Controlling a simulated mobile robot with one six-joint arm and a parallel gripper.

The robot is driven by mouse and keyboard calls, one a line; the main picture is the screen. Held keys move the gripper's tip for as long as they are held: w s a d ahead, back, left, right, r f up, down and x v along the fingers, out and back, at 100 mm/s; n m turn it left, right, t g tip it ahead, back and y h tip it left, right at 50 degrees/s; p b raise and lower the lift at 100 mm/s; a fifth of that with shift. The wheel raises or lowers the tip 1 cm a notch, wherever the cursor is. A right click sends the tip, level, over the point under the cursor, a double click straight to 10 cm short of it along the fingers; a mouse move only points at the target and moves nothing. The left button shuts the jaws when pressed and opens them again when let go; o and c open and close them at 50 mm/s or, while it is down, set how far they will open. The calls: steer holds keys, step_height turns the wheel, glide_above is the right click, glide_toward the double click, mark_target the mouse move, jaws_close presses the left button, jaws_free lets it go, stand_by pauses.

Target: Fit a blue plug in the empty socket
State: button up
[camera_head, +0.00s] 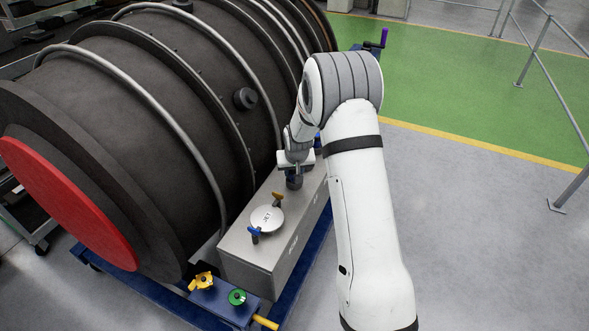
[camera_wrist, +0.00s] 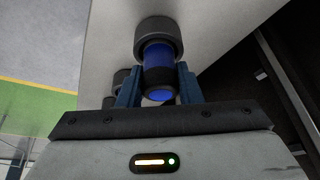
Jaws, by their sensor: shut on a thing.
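My gripper (camera_wrist: 159,76) is shut on a blue plug (camera_wrist: 158,56) with a dark band, one finger on each side of it. The plug's far end meets a dark round socket collar (camera_wrist: 158,30) on the grey box. I cannot tell how deep it sits. In the head view my gripper (camera_head: 294,170) is over the top of the grey box (camera_head: 262,252), and the plug below it shows only as a small dark shape. Other dark round fittings (camera_wrist: 121,79) stand beside the plug in the wrist view, partly hidden by a finger.
The box top carries a round white cap (camera_head: 267,218), a yellow-orange latch (camera_head: 277,198) and a blue latch (camera_head: 254,234). A large dark engine (camera_head: 130,110) stands close on the left. Yellow (camera_head: 202,281) and green (camera_head: 237,297) knobs are at the front.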

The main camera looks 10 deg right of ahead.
steer(key=shift+f, duration=0.15)
steer(key=o, duration=1)
steer(key=b+v, duration=0.2)
steer(key=v, duration=1)
steer(key=s+r, duration=0.5)
steer(key=s, duration=0.4)
steer(key=s+r, duration=0.5)
steer(key=s, duration=0.3)
steer(key=shift+g, duration=0.5)
steer(key=s, duration=1.7)
steer(key=shift+d+r, duration=0.15)
steer(key=shift+r, duration=0.2)
